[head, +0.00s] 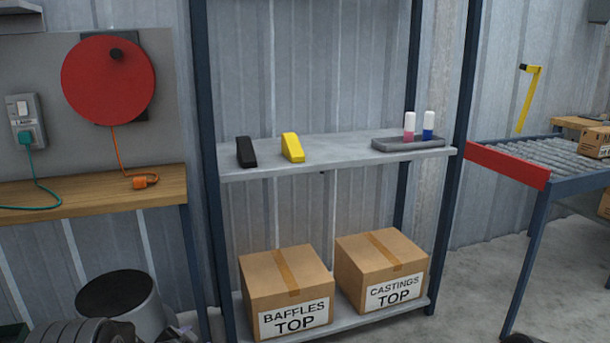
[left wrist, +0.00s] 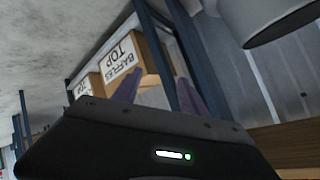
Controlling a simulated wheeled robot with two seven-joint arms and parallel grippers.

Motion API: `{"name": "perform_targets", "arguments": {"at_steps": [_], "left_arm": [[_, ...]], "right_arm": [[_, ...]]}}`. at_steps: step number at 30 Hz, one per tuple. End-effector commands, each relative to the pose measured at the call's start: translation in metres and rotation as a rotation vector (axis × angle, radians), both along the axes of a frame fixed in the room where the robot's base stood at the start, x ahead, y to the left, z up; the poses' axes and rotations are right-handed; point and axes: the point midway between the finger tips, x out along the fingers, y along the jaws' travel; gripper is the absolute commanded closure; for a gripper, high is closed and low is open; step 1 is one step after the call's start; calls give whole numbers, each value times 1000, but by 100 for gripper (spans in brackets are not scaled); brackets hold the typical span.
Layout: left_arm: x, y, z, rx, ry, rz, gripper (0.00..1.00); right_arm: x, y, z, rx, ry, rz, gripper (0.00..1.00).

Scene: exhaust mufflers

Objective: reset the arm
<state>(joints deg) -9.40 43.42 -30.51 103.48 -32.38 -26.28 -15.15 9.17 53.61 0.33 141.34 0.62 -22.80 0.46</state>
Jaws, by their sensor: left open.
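My left gripper (left wrist: 159,78) shows in the left wrist view, with two purple-grey fingers apart and nothing between them. The wrist picture is strongly rotated. Beyond the fingers it shows the box labelled BAFFLES TOP (left wrist: 150,52) and a dark blue rack post, with no contact visible. My right gripper is not in view.
A rack shelf (head: 340,155) holds a black wedge (head: 246,152), a yellow wedge (head: 292,148) and a grey tray (head: 385,146) with two white-capped bottles. Below stand boxes labelled BAFFLES (head: 285,285) and CASTINGS (head: 382,268). A bin (head: 125,300), wooden bench (head: 90,198) and roller conveyor (head: 560,152) flank the rack.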

Motion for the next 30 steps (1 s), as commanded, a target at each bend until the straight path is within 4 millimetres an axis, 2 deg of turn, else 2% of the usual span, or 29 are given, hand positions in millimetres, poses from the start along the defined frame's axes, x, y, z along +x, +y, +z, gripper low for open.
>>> {"name": "perform_targets", "arguments": {"at_steps": [1, 3, 5, 6, 9, 12, 18, 23, 24, 25, 26, 30], "left_arm": [[-27, -15, -34, -104, 78, 65, 50], [-64, -35, -74, -239, 178, 163, 50], [-99, -54, -105, -341, 269, 246, 50], [-124, -67, -123, -402, 331, 301, 50], [-186, -98, -159, -519, 476, 422, 50], [-243, -125, -182, -590, 602, 509, 50], [-333, -168, -200, -652, 796, 593, 50], [-388, -201, -202, -691, 924, 599, 50], [-396, -207, -204, -718, 949, 612, 50], [-397, -197, -208, -726, 949, 649, 50], [-395, -200, -187, -721, 945, 633, 50], [-397, -201, -155, -716, 951, 624, 50]], "right_arm": [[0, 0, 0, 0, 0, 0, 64], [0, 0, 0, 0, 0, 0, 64], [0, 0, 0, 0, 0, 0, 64], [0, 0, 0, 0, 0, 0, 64], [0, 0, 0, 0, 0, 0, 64], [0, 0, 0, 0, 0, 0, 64], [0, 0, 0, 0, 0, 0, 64], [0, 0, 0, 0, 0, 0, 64], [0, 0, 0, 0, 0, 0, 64], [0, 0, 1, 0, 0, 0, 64], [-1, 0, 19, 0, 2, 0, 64], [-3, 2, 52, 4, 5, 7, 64]]}}
